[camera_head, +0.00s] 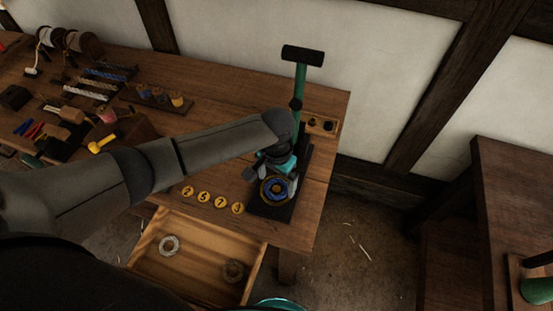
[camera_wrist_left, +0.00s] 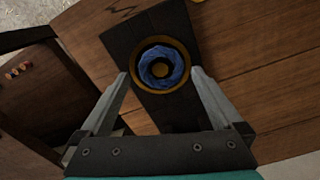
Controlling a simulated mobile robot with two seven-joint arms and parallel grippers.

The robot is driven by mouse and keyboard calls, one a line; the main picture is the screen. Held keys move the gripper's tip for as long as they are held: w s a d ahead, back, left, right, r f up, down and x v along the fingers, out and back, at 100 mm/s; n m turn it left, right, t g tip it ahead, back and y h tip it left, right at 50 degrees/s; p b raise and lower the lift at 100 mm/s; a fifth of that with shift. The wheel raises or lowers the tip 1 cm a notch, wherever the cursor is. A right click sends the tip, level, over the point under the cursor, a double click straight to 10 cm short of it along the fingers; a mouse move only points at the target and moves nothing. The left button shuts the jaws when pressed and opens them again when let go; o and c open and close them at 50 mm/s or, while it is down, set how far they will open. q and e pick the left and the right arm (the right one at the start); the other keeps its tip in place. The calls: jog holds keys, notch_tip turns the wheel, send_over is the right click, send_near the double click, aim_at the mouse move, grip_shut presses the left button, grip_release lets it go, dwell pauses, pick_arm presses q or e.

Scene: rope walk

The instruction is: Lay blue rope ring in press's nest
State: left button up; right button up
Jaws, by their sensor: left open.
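The blue rope ring (camera_wrist_left: 160,55) lies flat inside the press's round brass-coloured nest (camera_wrist_left: 137,60), around a central peg, in the left wrist view. In the head view the ring (camera_head: 280,185) shows in the nest on the dark base of the press (camera_head: 270,209). The press has a green column (camera_head: 299,85) with a black bar on top. My left gripper (camera_wrist_left: 160,82) is open, its fingers apart on either side of the nest and not touching the ring. It hangs over the press base in the head view (camera_head: 274,176). My right gripper is not in view.
Numbered yellow discs (camera_head: 204,197) lie left of the press. A small wooden block with holes (camera_head: 322,126) stands behind it. Tools and rope strands crowd the table's left side.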

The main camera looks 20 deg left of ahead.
pick_arm(q)
notch_tip(320, 180, up, 14)
jog(key=p, duration=0.1)
jog(key=shift+f, duration=0.25)
jog(key=shift+s+f, duration=0.1)
dwell(0.4)
